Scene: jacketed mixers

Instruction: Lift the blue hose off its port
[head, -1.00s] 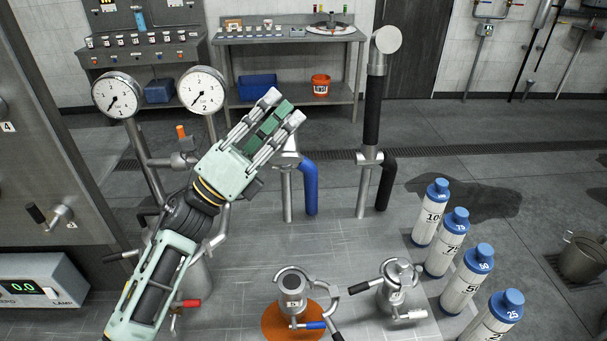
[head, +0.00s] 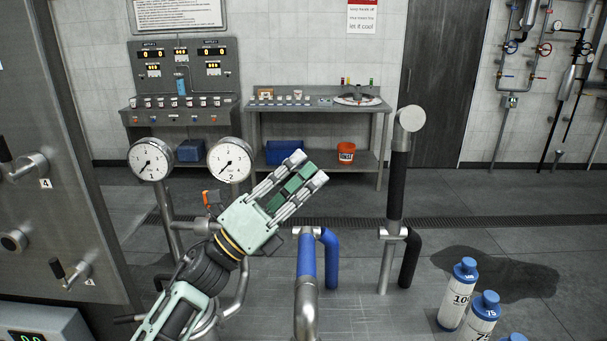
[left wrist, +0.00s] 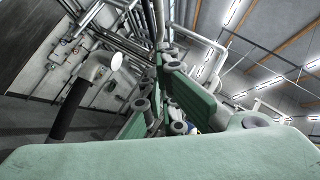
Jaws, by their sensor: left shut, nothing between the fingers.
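The blue hose (head: 331,262) hangs as a bend from a metal collar (head: 308,232). A straight blue length (head: 306,257) comes from this collar, low in the picture, and ends in a metal elbow (head: 306,295) near the bottom edge. The elbow's lower end and whatever lies under it are out of view. My left gripper (head: 305,180) is shut and empty, up and to the left of the collar in the picture, apart from the hose as far as I can tell. Its green fingers also show in the left wrist view (left wrist: 165,100). My right gripper is not in view.
A black hose (head: 396,185) stands upright right of the blue one, its metal elbow on top. Two gauges (head: 230,160) stand behind my left arm. White bottles with blue caps (head: 459,295) are at lower right.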

